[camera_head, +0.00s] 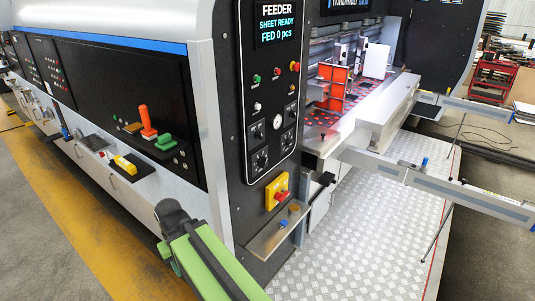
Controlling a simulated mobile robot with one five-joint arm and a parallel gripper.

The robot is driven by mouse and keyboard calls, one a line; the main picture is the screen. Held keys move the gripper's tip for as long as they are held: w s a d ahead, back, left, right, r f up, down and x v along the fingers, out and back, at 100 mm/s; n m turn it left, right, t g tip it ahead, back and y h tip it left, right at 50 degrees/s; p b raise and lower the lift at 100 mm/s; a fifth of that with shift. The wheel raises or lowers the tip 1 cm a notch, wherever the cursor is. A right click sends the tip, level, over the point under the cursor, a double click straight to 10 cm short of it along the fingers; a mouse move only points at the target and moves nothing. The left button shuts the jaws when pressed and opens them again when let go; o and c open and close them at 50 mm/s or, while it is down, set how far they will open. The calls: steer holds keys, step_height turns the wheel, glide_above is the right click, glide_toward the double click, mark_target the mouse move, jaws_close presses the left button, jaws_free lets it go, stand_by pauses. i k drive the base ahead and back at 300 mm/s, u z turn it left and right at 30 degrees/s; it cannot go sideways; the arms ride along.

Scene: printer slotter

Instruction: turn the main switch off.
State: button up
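The main switch (276,193), a yellow plate with a red handle, is low on the black front panel of the feeder, below the dials. The red handle looks roughly horizontal or slightly tilted; its exact setting is too small to read. My green and black arm comes up from the bottom edge, left of the switch. My gripper (170,212) is at its dark upper end, apart from the switch and in front of the machine's silver corner. Its fingers cannot be made out clearly, and nothing is seen held in it.
A small metal shelf (278,230) with knobs on it juts out just below the switch. The feeder display (276,24) reads "SHEET READY" and "FED 0 pcs". A silver ledge with a yellow handle (125,165) runs along the left. A checker-plate platform (345,255) lies at right.

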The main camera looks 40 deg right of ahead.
mark_target(279, 196)
steer(key=u, duration=0.8)
steer(key=k, duration=1.25)
steer(key=z, duration=0.35)
steer(key=i, duration=0.95)
steer(key=u, duration=0.05)
